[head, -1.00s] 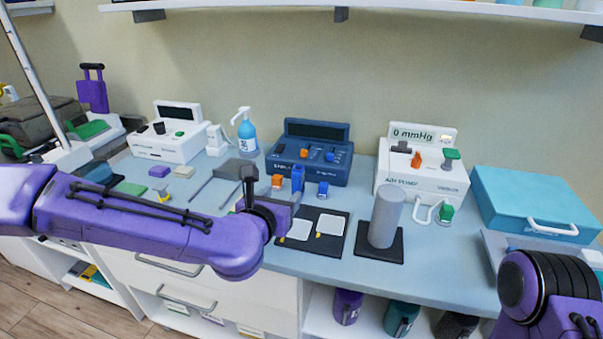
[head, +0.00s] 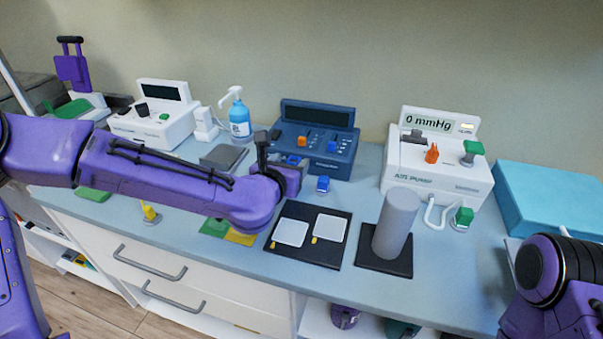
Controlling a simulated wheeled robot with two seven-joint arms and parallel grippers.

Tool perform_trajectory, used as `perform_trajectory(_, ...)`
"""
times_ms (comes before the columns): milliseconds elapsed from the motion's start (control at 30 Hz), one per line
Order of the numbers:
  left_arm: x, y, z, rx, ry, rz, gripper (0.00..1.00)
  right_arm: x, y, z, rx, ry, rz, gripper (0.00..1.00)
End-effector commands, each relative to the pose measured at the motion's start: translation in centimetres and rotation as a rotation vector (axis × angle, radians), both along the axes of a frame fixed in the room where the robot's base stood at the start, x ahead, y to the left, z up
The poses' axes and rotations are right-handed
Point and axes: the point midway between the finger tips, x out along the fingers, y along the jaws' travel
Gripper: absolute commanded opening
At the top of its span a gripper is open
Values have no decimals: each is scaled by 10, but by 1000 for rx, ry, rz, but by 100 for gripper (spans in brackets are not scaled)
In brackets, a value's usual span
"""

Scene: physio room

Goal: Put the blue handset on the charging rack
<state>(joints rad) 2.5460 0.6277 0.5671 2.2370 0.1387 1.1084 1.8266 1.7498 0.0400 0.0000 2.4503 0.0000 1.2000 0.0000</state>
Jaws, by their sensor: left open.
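A small upright blue piece (head: 293,158), which looks like the blue handset, shows only in part behind the end of my left arm, in front of the dark blue console. My left gripper (head: 298,166) is right beside it and open; its fingers are small and partly hidden by its own wrist, and I cannot tell whether they touch or surround the piece. No object can be named with certainty as the charging rack. My right arm shows at the lower right edge, but its fingers are out of the picture.
The dark blue console (head: 316,139), a white pump unit (head: 436,172) and a spray bottle (head: 240,122) stand at the back. A blue-topped plug (head: 322,185), a black mat with white pads (head: 333,247) and a grey cylinder (head: 397,223) are nearby. A light blue box (head: 550,200) is at right.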

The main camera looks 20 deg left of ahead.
Motion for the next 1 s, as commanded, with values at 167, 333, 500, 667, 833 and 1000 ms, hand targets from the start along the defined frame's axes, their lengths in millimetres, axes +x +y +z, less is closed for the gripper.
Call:
perform_trajectory(167,1,2,-2,0,1,4,60,0,0,0,-1,-1,0,71)
perform_trajectory(333,1,2,-2,0,1,4,21,0,0,0,0,0,0,71)
perform_trajectory(500,1,1,-1,1,0,2,0,0,0,0,0,0,0,71)
perform_trajectory(667,1,1,-1,1,2,2,0,0,0,0,0,0,0,71)
perform_trajectory(833,2,1,10,1,-1,3,0,0,0,2,0,0,0,71)
perform_trajectory(1000,-7,3,42,-5,-5,2,0,0,0,5,0,0,0,71)
